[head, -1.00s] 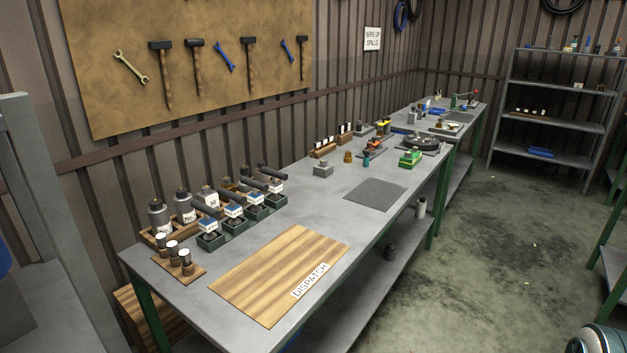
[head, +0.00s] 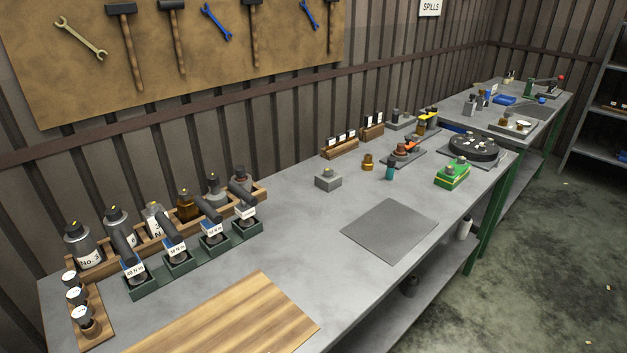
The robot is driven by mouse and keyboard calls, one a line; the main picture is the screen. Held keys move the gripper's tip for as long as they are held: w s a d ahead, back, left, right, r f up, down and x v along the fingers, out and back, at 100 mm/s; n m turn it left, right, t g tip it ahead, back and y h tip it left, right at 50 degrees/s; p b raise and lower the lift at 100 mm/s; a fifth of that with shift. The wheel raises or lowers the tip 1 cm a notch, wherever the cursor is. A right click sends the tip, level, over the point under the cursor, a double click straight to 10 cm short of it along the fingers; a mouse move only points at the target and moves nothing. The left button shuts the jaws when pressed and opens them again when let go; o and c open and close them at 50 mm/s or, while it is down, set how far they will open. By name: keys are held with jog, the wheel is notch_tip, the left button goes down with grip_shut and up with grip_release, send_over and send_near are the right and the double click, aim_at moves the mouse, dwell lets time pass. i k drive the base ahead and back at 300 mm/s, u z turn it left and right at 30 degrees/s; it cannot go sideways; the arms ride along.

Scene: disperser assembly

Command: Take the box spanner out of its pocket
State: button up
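A green rack (head: 178,269) with several pockets stands at the left of the bench. Dark, thick-handled tools (head: 168,226) lean up out of the pockets, one per pocket. Each pocket has a white and blue label in front, and some labels seem to read a value in N m. I cannot tell which tool is the box spanner; the tool ends are hidden in the pockets. My gripper is not in view.
A wooden rack of bottles (head: 186,208) stands close behind the green rack. A small wooden holder (head: 98,330) is at its left. A wooden board (head: 235,320) lies in front. A grey mat (head: 390,230), a grey block (head: 328,180) and a green box (head: 452,176) are farther right. Bare bench lies between.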

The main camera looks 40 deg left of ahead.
aim_at(244, 209)
jog(key=i, duration=0.65)
jog(key=u, duration=1.15)
jog(key=i, duration=0.45)
jog(key=u, duration=1.05)
jog(key=i, duration=0.25)
jog(key=u, duration=0.45)
